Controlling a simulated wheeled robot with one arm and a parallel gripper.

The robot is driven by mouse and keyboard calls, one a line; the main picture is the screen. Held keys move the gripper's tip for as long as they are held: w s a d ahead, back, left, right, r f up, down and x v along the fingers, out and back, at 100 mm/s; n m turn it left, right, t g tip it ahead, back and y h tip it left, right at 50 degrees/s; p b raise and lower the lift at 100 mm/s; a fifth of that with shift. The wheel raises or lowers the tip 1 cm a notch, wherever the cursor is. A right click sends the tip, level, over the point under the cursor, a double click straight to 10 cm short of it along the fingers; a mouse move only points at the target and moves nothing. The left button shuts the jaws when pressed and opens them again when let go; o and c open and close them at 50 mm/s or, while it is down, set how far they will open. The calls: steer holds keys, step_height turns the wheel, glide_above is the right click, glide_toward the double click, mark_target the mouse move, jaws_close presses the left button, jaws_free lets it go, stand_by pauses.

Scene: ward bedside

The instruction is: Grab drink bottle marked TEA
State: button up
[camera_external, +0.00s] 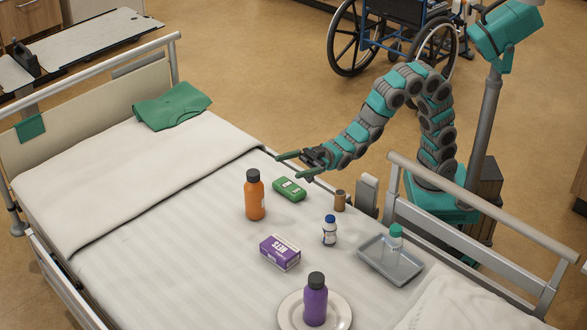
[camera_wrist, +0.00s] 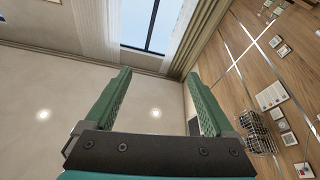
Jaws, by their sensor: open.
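An orange bottle (camera_external: 255,198) with a black cap stands upright on the bed. A purple bottle (camera_external: 315,303) with a black cap stands on a round plate (camera_external: 286,322) near the front. No TEA marking is readable on either bottle from here. My gripper (camera_external: 290,165) is open and empty. It is above the bed's right side, higher than the orange bottle and slightly right of it in the picture, apart from it.
A bed rail (camera_external: 480,210) stands at right.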

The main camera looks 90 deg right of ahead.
mark_target(259, 181)
steer(key=w+d+f+m+t+h, duration=0.1)
steer(key=w+d+f+m+h, duration=0.1)
steer(key=d+f+m+h, duration=0.1)
steer(key=w+d+f+m+t+h, duration=0.1)
steer(key=w+d+f+m+h, duration=0.2)
steer(key=d+f+m+h, duration=0.1)
steer(key=w+d+f+m+t+h, duration=0.1)
steer(key=w+d+f+m+h, duration=0.1)
steer(key=d+f+h, duration=0.3)
steer(key=shift+w+d+f+m+h, duration=0.15)
steer(key=shift+f+m+h, duration=0.1)
steer(key=shift+f+h, duration=0.3)
steer(key=shift+w+d+f+m+h, duration=0.1)
steer(key=shift+f+m+h, duration=0.2)
steer(key=shift+f, duration=0.4)
steer(key=shift+w+d+f+m+h, duration=0.15)
steer(key=shift+f+m+h, duration=0.1)
steer(key=shift+f+h, duration=0.3)
steer(key=shift+w+a, duration=0.1)
steer(key=shift+w, duration=1.15)
steer(key=shift+w+r+p, duration=0.1)
steer(key=shift+w+p, duration=0.3)
steer(key=shift+w, duration=0.2)
steer(key=w, duration=0.4)
steer(key=shift+w+r, duration=0.1)
steer(key=shift+r, duration=0.05)
steer(key=shift+c, duration=0.2)
jaws_close()
